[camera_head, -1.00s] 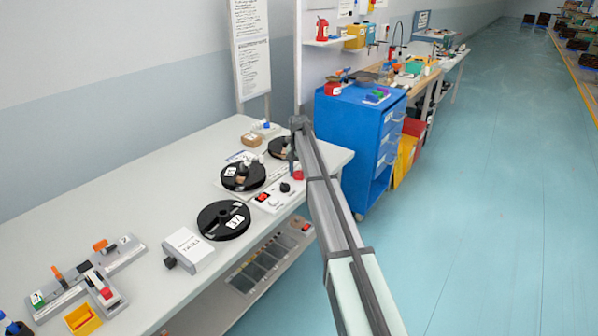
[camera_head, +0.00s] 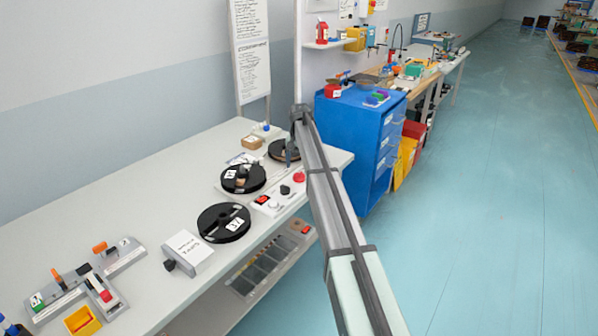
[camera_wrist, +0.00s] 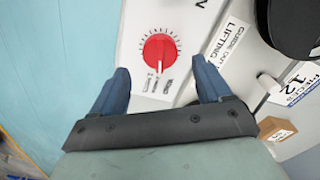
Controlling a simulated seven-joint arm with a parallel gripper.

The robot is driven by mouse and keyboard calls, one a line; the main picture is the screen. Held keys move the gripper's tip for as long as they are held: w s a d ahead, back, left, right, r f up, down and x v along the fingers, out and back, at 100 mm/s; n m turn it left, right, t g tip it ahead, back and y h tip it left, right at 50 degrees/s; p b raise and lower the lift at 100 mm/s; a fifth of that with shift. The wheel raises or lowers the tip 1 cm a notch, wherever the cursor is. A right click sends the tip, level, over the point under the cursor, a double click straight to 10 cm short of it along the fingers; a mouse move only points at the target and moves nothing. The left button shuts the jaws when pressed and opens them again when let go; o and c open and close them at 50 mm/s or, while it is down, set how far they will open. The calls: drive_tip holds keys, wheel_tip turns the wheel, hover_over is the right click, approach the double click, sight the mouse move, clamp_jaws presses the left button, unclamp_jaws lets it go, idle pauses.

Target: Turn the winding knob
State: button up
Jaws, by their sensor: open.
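A round red knob (camera_wrist: 160,51) with a ridged grip and a printed scale around it sits on a pale panel. In the wrist view it lies ahead, between the fingertips of my gripper (camera_wrist: 160,68). The two blue fingers are spread wide with nothing between them, apart from the knob. In the head view the red knob (camera_head: 299,177) is at the far end of the rewinder's control strip, just below my gripper (camera_head: 290,153). A black knob (camera_head: 285,190) and a white knob (camera_head: 274,202) are on the same strip. No label readable here names the winding knob.
A red switch (camera_head: 261,199) is at the strip's near end. Black reels (camera_head: 243,179) stand left of the strip, with another reel (camera_head: 224,222) nearer. A white box (camera_head: 188,249) and a grey fixture (camera_head: 88,280) are farther left on the bench. A blue cabinet (camera_head: 360,125) stands beyond.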

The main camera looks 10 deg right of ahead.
sight(299, 174)
wheel_tip(299, 174, up, 9)
drive_tip(key=shift+f, duration=0.15)
idle(0.7)
drive_tip(key=s+f+n+g, duration=0.2)
drive_tip(key=s+f+g, duration=0.2)
drive_tip(key=s+f, duration=3.9)
drive_tip(key=s+f+g, duration=0.1)
drive_tip(key=s+f, duration=0.3)
drive_tip(key=s, duration=0.7)
drive_tip(key=s+f+n+g, duration=0.1)
drive_tip(key=s+f, duration=0.3)
drive_tip(key=s, duration=0.7)
drive_tip(key=s+f, duration=0.5)
drive_tip(key=s, duration=0.6)
drive_tip(key=shift+d+g, duration=0.4)
drive_tip(key=shift+c, duration=0.2)
